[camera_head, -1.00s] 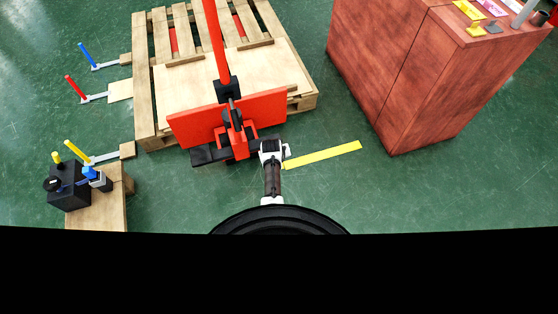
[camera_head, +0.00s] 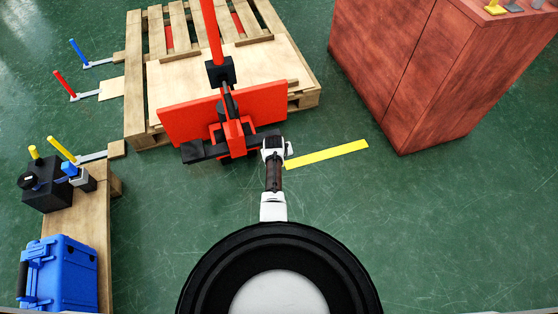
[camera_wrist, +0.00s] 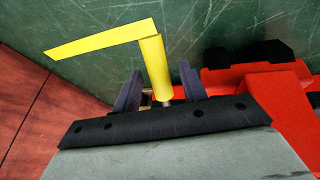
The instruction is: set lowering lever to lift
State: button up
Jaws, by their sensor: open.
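A red lifting machine (camera_head: 180,122) with a tall red handle (camera_head: 210,30) stands at the front of the pallet. It also shows in the wrist view (camera_wrist: 265,95). A yellow cylindrical lever grip (camera_wrist: 154,62) sticks up beside its red body in the wrist view. My gripper (camera_wrist: 160,72) is open, with one dark finger on each side of this yellow grip. Whether the fingers touch it I cannot tell. In the head view my gripper (camera_head: 274,147) is at the right side of the machine's base and hides the grip.
A flat yellow strip (camera_head: 327,155) extends right from beside my gripper. A reddish wooden cabinet (camera_head: 405,75) stands right. The wooden pallet (camera_head: 300,100) is behind the machine. Left are a small wooden table (camera_head: 75,225), a blue case (camera_head: 62,275) and several coloured levers. Green floor is clear in front.

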jog(key=shift+w+f+b, duration=0.2)
jog(key=shift+f+b, duration=0.25)
jog(key=shift+f, duration=0.15)
grip_shut()
